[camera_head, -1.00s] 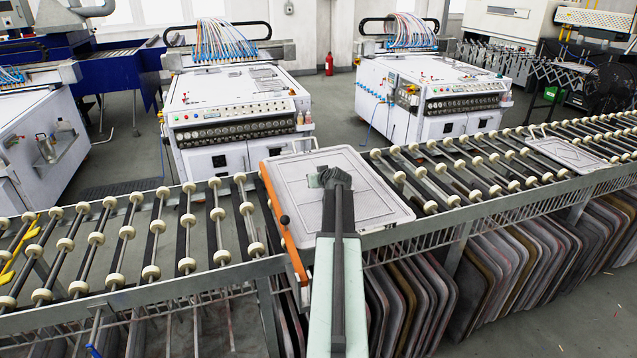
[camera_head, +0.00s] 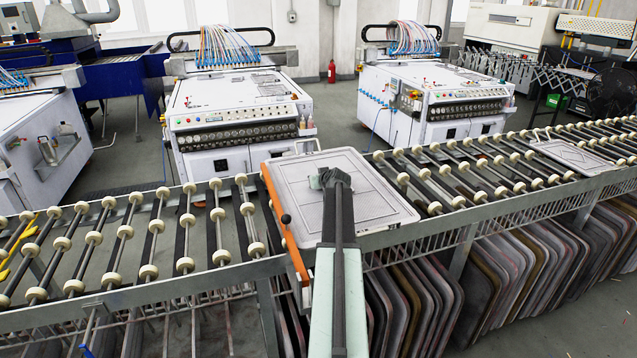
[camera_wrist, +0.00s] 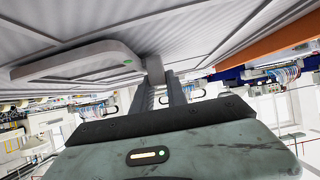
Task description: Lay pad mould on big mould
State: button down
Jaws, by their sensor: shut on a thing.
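The big mould (camera_head: 290,190), a wide pale grey tray with rounded corners and shallow ridges, lies flat on the roller line in the head view. My gripper (camera_head: 328,177) is over its middle, and my arm hides part of the tray. In the wrist view my gripper's fingers (camera_wrist: 167,88) are close together on a small grey part. A grey rimmed piece with a rounded end (camera_wrist: 75,66) beside them appears to be the pad mould. It is close to the broad ridged surface; I cannot tell whether they touch. The pad mould's outline is not clear in the head view.
An orange bar with a black knob (camera_head: 284,220) runs along the big mould's left side. Bare rollers (camera_head: 185,235) lie to the left. Another grey mould (camera_head: 566,152) lies on the rollers far right. Several plates (camera_head: 520,260) stand below. White machines (camera_head: 240,120) stand behind.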

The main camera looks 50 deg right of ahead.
jog(key=c, duration=1.3)
grip_release()
jog(key=shift+s+a+r+p, duration=0.2)
jog(key=shift+r+p, duration=0.05)
jog(key=shift+p, duration=0.05)
jog(key=p+v, duration=0.5)
jog(key=v, duration=0.5)
jog(key=shift+s+a+r, duration=0.2)
jog(key=shift+s, duration=0.1)
jog(key=shift+s+a+r, duration=0.1)
jog(key=shift+s+a, duration=0.1)
jog(key=shift+s, duration=0.05)
